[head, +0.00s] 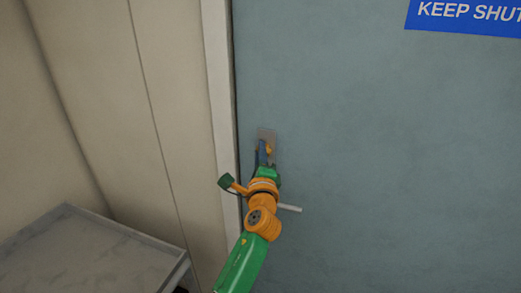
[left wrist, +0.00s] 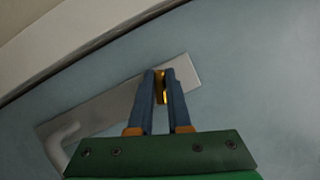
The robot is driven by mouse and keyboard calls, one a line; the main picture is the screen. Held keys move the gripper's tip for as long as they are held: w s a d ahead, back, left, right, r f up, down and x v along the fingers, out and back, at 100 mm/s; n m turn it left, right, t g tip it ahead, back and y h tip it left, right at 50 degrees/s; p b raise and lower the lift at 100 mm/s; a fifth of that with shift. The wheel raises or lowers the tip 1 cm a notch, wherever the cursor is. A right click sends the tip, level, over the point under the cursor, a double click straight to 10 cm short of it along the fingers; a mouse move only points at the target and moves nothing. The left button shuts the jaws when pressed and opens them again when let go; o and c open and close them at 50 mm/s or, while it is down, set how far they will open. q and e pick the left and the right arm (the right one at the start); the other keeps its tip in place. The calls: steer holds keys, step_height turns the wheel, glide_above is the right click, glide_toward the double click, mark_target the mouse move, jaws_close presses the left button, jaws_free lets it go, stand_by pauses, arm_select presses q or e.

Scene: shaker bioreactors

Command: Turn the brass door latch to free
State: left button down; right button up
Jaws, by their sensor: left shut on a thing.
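The brass latch (head: 268,149) sits on a grey metal plate (head: 267,134) near the left edge of a blue-grey door (head: 380,150). In the left wrist view the brass latch (left wrist: 165,97) shows between the blue fingers, in front of the plate (left wrist: 100,108). My left gripper (head: 264,151) is shut on the latch, with a finger on each side of it. The fingers and wrist hide much of the latch, so its turn angle is hard to tell. My right gripper is in neither view.
A silver lever handle (head: 290,208) sticks out to the right behind my left wrist; it also shows in the left wrist view (left wrist: 62,140). A pale door frame (head: 220,100) runs close on the left. A grey metal table (head: 95,255) stands at lower left. A blue sign (head: 465,14) reads "KEEP SHUT".

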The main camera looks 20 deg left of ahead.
arm_select(q)
steer(key=shift+f+n+g+p, duration=0.1)
steer(key=shift+n+g+p, duration=0.75)
steer(key=shift+n, duration=1.15)
steer(key=c, duration=0.9)
jaws_free()
steer(key=shift+o, duration=0.2)
